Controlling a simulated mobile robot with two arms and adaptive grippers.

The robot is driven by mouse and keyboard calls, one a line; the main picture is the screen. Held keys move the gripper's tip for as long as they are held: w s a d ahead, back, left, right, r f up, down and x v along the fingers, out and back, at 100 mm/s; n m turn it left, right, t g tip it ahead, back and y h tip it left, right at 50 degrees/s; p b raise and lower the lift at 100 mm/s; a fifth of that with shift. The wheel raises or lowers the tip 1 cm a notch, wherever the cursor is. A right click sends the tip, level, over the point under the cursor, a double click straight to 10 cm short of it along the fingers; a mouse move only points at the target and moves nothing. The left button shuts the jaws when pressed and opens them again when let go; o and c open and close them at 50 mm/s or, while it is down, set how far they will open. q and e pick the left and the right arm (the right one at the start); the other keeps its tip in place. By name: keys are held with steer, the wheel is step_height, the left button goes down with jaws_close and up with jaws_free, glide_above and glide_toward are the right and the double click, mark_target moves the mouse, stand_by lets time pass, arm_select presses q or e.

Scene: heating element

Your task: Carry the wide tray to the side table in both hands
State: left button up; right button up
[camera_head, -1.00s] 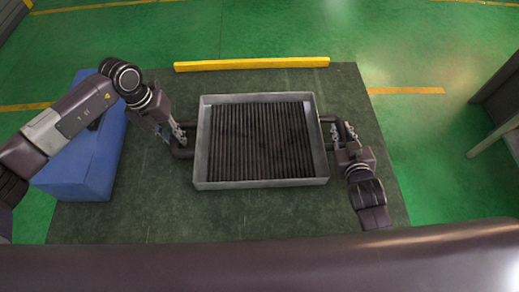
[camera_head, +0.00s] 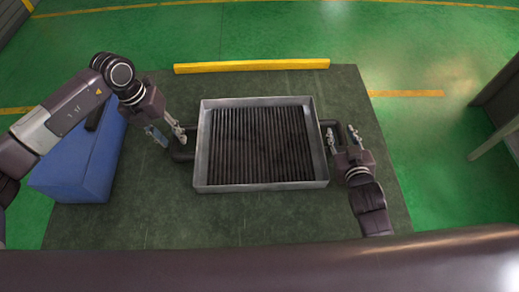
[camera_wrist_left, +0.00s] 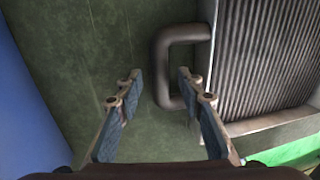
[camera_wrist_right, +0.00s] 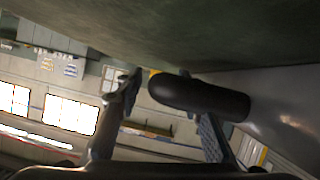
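The wide tray (camera_head: 203,150) is a grey metal frame around a dark ribbed heating element (camera_head: 262,145), resting flat on the dark green surface. It has a dark handle on each side. My left gripper (camera_head: 169,138) is open beside the left handle (camera_head: 181,156). My right gripper (camera_head: 342,135) is open at the right handle (camera_head: 328,123). In the right wrist view, the handle's rounded end (camera_wrist_right: 170,90) lies between the spread fingers.
A blue block (camera_head: 75,172) stands at the left edge of the dark green surface (camera_head: 250,220), under my left arm. A yellow bar (camera_head: 250,66) runs along the far edge. Green floor lies around. A grey structure (camera_head: 500,105) stands at the far right.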

steer(key=shift+s, duration=0.15)
arm_select(q)
step_height(320, 180, up, 9)
steer(key=a, duration=0.1)
steer(key=shift+a, duration=0.4)
arm_select(e)
steer(key=v, duration=1.1)
steer(key=shift+s+r, duration=0.2)
steer(key=shift+s, duration=0.1)
